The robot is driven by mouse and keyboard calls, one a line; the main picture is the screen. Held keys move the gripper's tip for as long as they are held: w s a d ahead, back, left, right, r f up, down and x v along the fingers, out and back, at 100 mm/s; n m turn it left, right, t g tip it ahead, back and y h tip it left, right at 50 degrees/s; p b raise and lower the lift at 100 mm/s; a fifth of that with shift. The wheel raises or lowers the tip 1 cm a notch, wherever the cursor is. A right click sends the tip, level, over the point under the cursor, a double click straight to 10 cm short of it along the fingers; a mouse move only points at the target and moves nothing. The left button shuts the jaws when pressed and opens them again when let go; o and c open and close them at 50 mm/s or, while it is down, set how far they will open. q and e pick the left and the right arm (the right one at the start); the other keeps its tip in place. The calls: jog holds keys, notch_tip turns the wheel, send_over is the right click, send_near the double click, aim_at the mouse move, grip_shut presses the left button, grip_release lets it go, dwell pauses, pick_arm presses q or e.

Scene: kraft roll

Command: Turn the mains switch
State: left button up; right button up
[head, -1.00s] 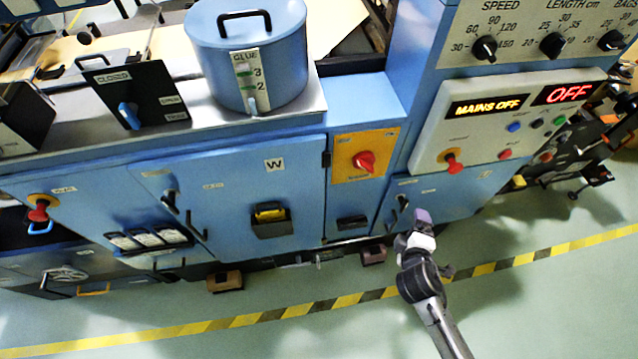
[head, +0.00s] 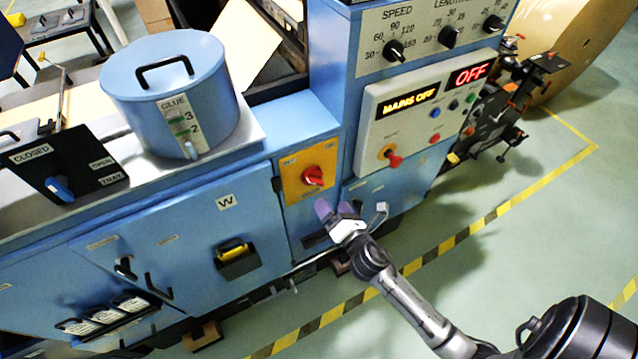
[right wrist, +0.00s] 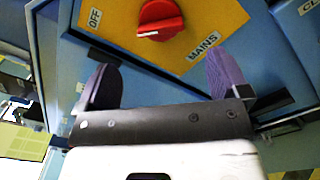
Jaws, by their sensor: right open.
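The mains switch is a red rotary knob (head: 312,176) on a yellow plate (head: 296,190) on the blue cabinet front. In the right wrist view the red knob (right wrist: 160,19) sits at the top, between the labels OFF and MAINS, with a white mark on its handle. My right gripper (head: 337,208) is just below and right of the knob in the head view, its purple fingers apart. In the right wrist view my right gripper (right wrist: 165,85) is open and empty, with the knob beyond its fingertips, apart from them. The display (head: 408,101) reads MAINS OFF. My left gripper is out of view.
A control panel (head: 376,137) with a red-knobbed switch (head: 391,157) and buttons stands right of the mains plate. A glue pot (head: 165,100) sits on the ledge at left. Open green floor with striped tape lies in front.

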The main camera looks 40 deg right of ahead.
aim_at(318, 183)
jog(key=x, duration=0.8)
jog(key=shift+w, duration=0.1)
jog(key=c, duration=0.9)
